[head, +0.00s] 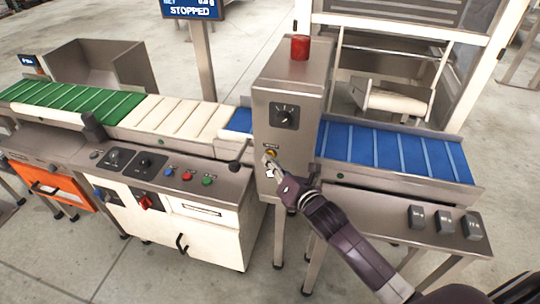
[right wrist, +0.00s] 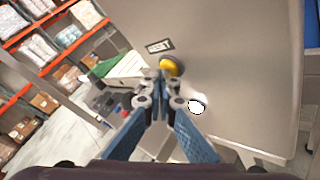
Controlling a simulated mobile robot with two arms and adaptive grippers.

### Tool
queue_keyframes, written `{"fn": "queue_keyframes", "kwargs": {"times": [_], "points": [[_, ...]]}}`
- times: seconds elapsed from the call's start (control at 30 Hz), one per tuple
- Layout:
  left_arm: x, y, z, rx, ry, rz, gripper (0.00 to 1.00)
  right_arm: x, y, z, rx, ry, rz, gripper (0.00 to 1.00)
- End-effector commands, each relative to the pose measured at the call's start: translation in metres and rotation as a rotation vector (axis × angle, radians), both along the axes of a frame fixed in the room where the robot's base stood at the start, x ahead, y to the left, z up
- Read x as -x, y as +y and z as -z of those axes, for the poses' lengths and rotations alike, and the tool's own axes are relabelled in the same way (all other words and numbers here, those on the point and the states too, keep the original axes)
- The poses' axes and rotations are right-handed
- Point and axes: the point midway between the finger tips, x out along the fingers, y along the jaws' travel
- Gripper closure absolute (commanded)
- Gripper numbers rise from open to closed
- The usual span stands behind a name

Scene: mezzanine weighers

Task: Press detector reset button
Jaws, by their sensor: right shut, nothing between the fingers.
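The detector reset button is a yellow round button (head: 271,153) on the front of the grey metal detector housing (head: 289,100), below a small label and a black dial. In the right wrist view the yellow button (right wrist: 171,66) sits beside a RESET label (right wrist: 160,46). My right gripper (head: 269,162) is shut and empty, its fingertips just in front of and slightly below the button. In the right wrist view the closed fingertips (right wrist: 160,78) overlap the button's lower left edge; I cannot tell whether they touch it. My left gripper is not in view.
A red beacon (head: 300,47) tops the housing. A blue belt (head: 392,152) runs right, cream and green belts left. A control panel (head: 146,165) with knobs and coloured buttons stands left. Several grey blocks sit on a ledge (head: 398,221) at lower right. A display (head: 190,9) reads STOPPED.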

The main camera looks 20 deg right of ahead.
Motion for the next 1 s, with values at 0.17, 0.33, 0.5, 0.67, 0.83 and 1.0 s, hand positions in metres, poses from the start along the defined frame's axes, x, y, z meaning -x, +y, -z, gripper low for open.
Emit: {"fn": "queue_keyframes", "kwargs": {"times": [0.17,0.33,0.5,0.67,0.83,1.0], "points": [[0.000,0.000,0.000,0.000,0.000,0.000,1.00,-0.001,-0.001,0.000,0.001,-0.001,0.000,1.00],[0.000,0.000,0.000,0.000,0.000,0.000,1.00,-0.001,-0.001,-0.001,0.000,-0.001,0.001,1.00],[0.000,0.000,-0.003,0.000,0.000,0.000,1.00,0.002,0.001,-0.001,-0.001,0.000,0.002,1.00],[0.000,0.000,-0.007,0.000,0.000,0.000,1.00,0.010,0.005,-0.001,0.000,0.001,0.001,1.00],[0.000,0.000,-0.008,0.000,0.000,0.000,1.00,0.014,0.008,0.000,0.000,0.001,0.001,1.00],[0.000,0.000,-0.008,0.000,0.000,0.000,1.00,0.013,0.008,0.000,0.000,0.001,0.001,1.00]]}}
